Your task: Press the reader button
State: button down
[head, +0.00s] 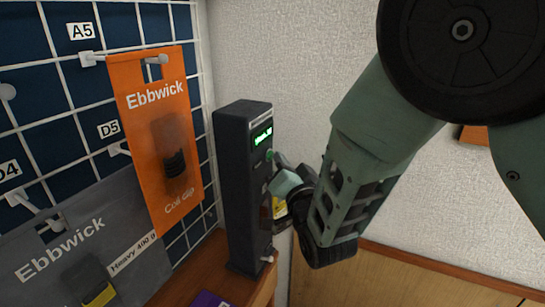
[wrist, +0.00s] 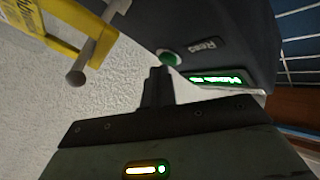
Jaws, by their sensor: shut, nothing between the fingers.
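The reader (head: 240,190) is a tall dark box standing on a wooden ledge, with a lit green display (head: 262,136). In the wrist view, the reader body (wrist: 220,30) carries the display (wrist: 222,79) and a round green button (wrist: 169,58) with a pale rim. My gripper (wrist: 160,72) is shut and empty, its fingertips right by the button; I cannot tell whether they touch it. In the head view, my gripper (head: 284,184) is at the reader's front face, partly hidden by my wrist.
A pegboard (head: 25,45) with an orange Ebbwick pack (head: 150,100) and a grey pack (head: 75,250) stands left of the reader. A yellow-edged item (wrist: 55,35) and a peg (wrist: 92,60) are close to the fingers. A purple item (head: 210,299) lies on the ledge.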

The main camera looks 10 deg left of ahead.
jog(key=shift+s+d, duration=0.25)
jog(key=shift+d, duration=0.35)
jog(key=shift+s+d+b, duration=0.3)
jog(key=shift+d+b, duration=0.1)
jog(key=shift+d, duration=0.4)
jog(key=shift+s+d+b, duration=0.3)
jog(key=shift+d+b, duration=0.1)
jog(key=shift+d, duration=0.4)
jog(key=shift+s+d+b, duration=0.3)
jog(key=shift+d+b, duration=0.1)
jog(key=shift+d, duration=0.4)
jog(key=s+d+f+n+g+h, duration=0.2)
jog(key=s+f+n+g+h, duration=0.15)
jog(key=s+f+g, duration=0.45)
jog(key=s+d+r+n+g+h, duration=0.1)
jog(key=s+d+g, duration=0.4)
jog(key=s, duration=0.5)
jog(key=s+d+r+n+g+h, duration=0.1)
jog(key=s+d+n+g+h, duration=0.2)
jog(key=s, duration=0.7)
jog(key=shift+s+d+n+g, duration=0.4)
jog(key=shift+d+n+g, duration=0.5)
jog(key=shift+d+n, duration=0.3)
